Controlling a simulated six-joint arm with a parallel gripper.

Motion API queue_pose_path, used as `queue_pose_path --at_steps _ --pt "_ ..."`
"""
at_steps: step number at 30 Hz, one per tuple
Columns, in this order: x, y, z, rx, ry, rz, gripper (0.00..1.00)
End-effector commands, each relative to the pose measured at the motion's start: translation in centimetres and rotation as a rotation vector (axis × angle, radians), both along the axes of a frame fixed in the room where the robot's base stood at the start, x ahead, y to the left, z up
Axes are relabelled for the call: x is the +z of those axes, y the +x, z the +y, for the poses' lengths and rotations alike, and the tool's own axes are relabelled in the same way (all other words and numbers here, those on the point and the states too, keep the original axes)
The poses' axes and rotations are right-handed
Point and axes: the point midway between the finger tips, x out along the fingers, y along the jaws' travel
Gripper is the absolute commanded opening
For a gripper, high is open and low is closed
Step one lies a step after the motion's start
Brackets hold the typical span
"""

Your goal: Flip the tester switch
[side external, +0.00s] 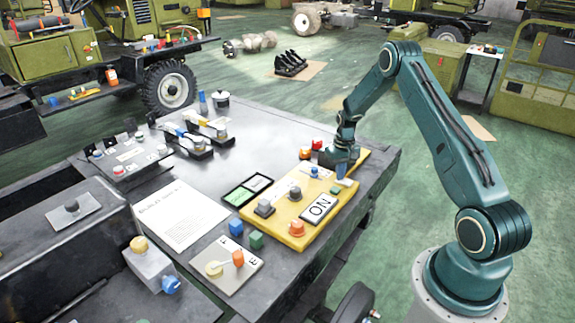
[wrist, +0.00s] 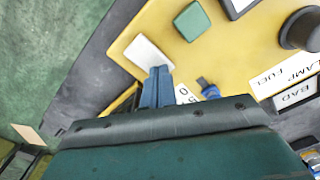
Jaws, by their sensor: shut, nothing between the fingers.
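The yellow tester panel (side external: 275,212) lies on the dark table with several knobs and an upright-looking white plate reading "ON" upside down (side external: 319,208). My gripper (side external: 343,180) is shut and empty, low over the panel's far right end. In the wrist view its blue fingers (wrist: 158,72) point at a small pale plate (wrist: 148,55) and overlap its lower edge; I cannot tell whether they touch it. A small blue toggle (wrist: 208,88) stands just right of the fingers; a blue part also shows in the side view (side external: 314,172). Which part is the tester switch is unclear.
A green block (wrist: 192,20) and a dark knob (wrist: 302,30) sit on the panel. Red and orange knobs (side external: 305,153) stand left of my gripper. A paper sheet (side external: 180,214) and a plate with an orange lever (side external: 226,266) lie nearby.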

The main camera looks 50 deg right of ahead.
Motion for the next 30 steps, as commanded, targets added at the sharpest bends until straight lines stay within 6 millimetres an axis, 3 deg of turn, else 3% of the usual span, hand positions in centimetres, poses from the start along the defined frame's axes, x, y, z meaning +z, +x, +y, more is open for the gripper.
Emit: queue_pose_path --at_steps 30 --pt "5.2 0.0 0.0 0.000 0.000 0.000 0.00"
